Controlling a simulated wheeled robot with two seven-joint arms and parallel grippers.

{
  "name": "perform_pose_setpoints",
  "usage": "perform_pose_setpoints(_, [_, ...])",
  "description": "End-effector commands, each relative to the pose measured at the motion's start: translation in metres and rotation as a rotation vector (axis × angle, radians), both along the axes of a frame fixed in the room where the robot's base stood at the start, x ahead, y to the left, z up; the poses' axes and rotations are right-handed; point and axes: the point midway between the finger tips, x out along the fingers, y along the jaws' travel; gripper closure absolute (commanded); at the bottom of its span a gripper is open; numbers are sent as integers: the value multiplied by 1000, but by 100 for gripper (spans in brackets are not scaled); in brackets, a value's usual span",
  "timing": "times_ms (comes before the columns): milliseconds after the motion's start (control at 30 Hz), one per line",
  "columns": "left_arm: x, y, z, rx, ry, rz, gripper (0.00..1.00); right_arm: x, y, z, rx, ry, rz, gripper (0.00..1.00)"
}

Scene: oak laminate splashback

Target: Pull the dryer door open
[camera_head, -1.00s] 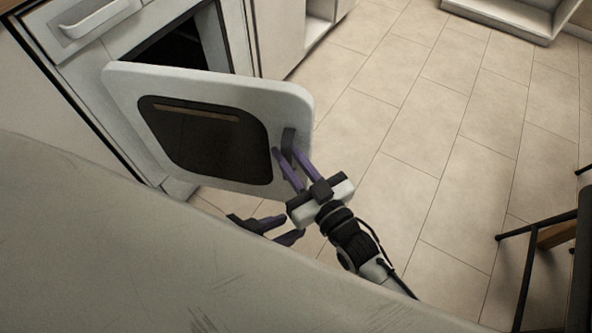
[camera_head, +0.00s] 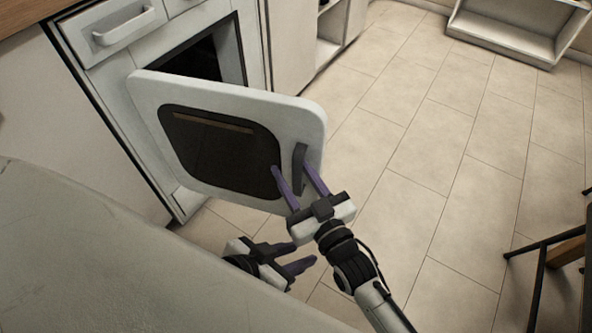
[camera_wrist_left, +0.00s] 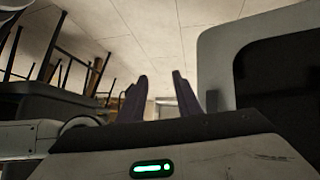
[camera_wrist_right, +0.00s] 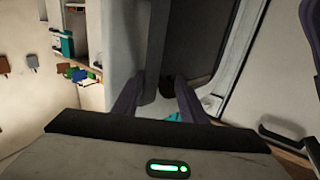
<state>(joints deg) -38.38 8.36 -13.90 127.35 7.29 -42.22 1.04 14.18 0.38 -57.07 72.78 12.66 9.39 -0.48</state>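The dryer door (camera_head: 228,102) is white with a dark window (camera_head: 215,150) and stands swung well out from the dark opening (camera_head: 196,60). Its dark upright handle (camera_head: 300,165) is near the free edge. My right gripper (camera_head: 294,167) is at the handle with its fingers apart. In the right wrist view the handle (camera_wrist_right: 155,50) lies ahead, between or just beyond the fingertips; contact cannot be told. My left gripper (camera_head: 308,252) is open and empty below the door. In the left wrist view the door (camera_wrist_left: 218,60) is to the right of its fingers.
A large pale surface (camera_head: 80,260) fills the lower left. White cabinets (camera_head: 300,45) stand behind the door, and a white shelf unit (camera_head: 510,30) is at the back right. A dark-legged stool (camera_head: 545,270) is at the right edge. The tiled floor between is clear.

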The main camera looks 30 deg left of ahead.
Motion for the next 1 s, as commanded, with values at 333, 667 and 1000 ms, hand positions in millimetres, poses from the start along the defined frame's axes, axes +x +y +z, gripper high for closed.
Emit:
perform_pose_setpoints(333, [0, 0, 0, 0, 0, 0, 69, 3, -3, 2, 5, -2, -6, 62])
perform_pose_setpoints(667, [0, 0, 1, 1, 0, 1, 69, 2, -3, 1, 3, -1, -5, 62])
perform_pose_setpoints(1000, [-6, 11, 12, 1, -37, 41, 69, -27, -45, 3, 1, 2, -6, 62])
